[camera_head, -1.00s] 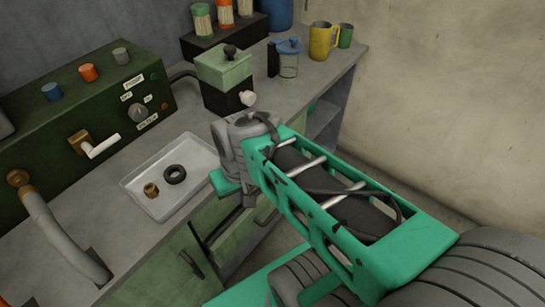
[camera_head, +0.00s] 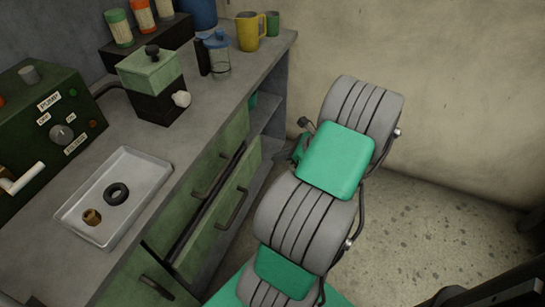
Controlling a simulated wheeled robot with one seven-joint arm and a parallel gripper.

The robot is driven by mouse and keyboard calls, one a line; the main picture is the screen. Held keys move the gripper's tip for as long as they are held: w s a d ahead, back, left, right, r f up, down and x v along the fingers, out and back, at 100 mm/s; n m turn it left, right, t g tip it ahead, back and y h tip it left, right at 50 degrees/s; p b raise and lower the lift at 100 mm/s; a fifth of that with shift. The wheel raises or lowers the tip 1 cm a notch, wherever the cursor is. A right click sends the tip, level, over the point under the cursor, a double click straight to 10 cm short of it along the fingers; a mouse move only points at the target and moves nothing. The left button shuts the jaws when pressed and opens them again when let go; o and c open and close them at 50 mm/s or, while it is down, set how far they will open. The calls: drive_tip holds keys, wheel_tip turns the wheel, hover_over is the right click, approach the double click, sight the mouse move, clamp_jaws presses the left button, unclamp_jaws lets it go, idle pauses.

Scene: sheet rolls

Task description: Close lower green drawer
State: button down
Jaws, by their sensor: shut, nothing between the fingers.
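The lower green drawer (camera_head: 248,172) is in the cabinet under the counter. Its front stands out from the cabinet, with a dark gap behind its top edge and a dark bar handle (camera_head: 231,209) on its face. The upper green drawer (camera_head: 222,147) above it looks flush and has its own dark handle. My gripper (camera_head: 285,156) shows only in small part, right of the lower drawer, mostly hidden behind my arm. It looks shut and empty, apart from the drawer front.
A green cabinet front (camera_head: 135,275) is at lower left. Open floor (camera_head: 415,215) lies to the right.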

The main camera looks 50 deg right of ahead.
sight(247, 160)
drive_tip(key=x, duration=0.3)
drive_tip(key=w+r+b+x, duration=0.1)
drive_tip(key=x, duration=0.5)
drive_tip(key=shift+w+a+b, duration=0.3)
drive_tip(key=shift+w+b, duration=0.1)
drive_tip(key=shift+w+a, duration=0.2)
drive_tip(key=shift+w, duration=0.25)
